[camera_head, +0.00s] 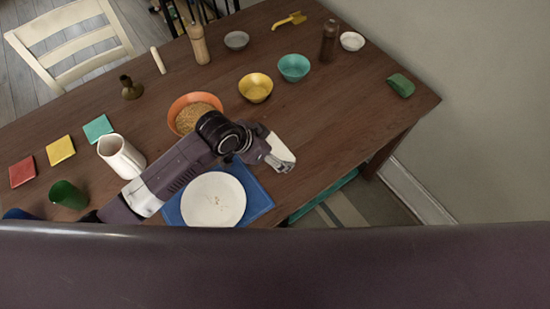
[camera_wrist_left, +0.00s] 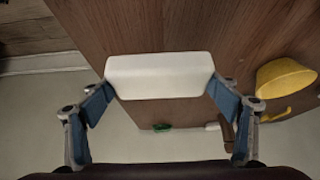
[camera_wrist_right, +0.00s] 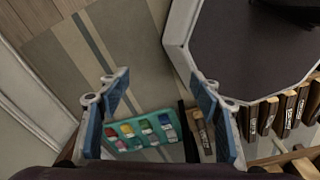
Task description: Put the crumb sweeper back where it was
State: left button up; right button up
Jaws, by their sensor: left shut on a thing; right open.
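The crumb sweeper, a white rounded block (camera_wrist_left: 160,72), is gripped between the fingers of my left gripper (camera_wrist_left: 160,88) in the left wrist view.
An orange bowl (camera_head: 178,105), yellow bowl (camera_head: 255,88) and teal bowl (camera_head: 294,67) stand behind the arm. A green object (camera_head: 400,85) lies near the right end. The table's (camera_head: 340,120) right front is clear.

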pick_arm(q)
jog(key=shift+f, duration=3.35)
jog(key=shift+f, duration=0.15)
jog(key=o, duration=1.1)
jog(key=v, duration=1.2)
